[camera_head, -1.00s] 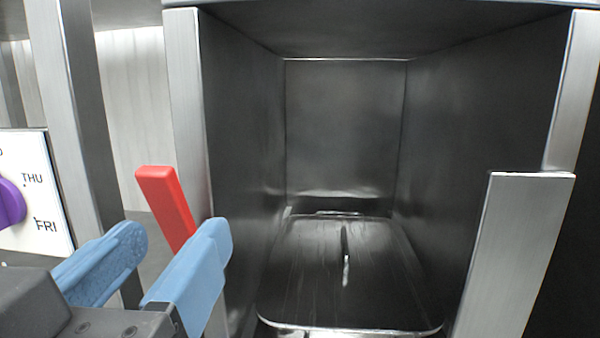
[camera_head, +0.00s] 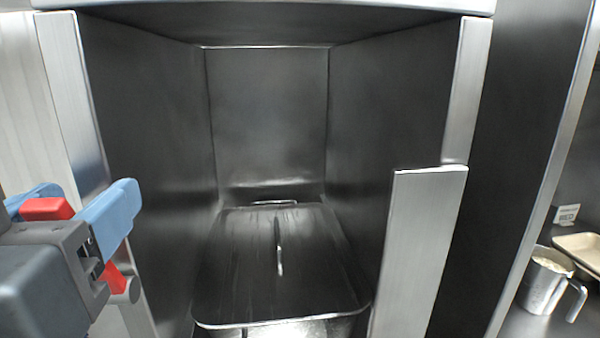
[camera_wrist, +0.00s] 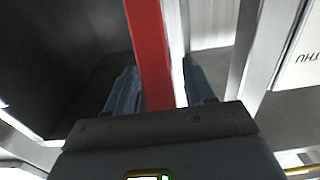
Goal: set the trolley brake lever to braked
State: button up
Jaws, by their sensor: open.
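The red brake lever (camera_head: 46,208) shows at the left in the head view, partly hidden by my gripper. Its lower part shows below the fingers, near a round grey pivot (camera_head: 130,291) on the steel frame. My gripper (camera_head: 85,194) is open, with its blue fingers on either side of the lever. In the wrist view the lever (camera_wrist: 150,50) runs as a red bar between the two fingertips (camera_wrist: 160,72).
A dark steel bay fills the middle, with a lidded container (camera_head: 285,265) low inside. A steel upright panel (camera_head: 420,250) stands at its right. A metal jug (camera_head: 545,280) and a beige tray (camera_head: 582,248) are at the far right. A day sign (camera_wrist: 300,60) shows in the wrist view.

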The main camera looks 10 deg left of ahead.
jog(key=shift+c, duration=0.4)
grip_shut()
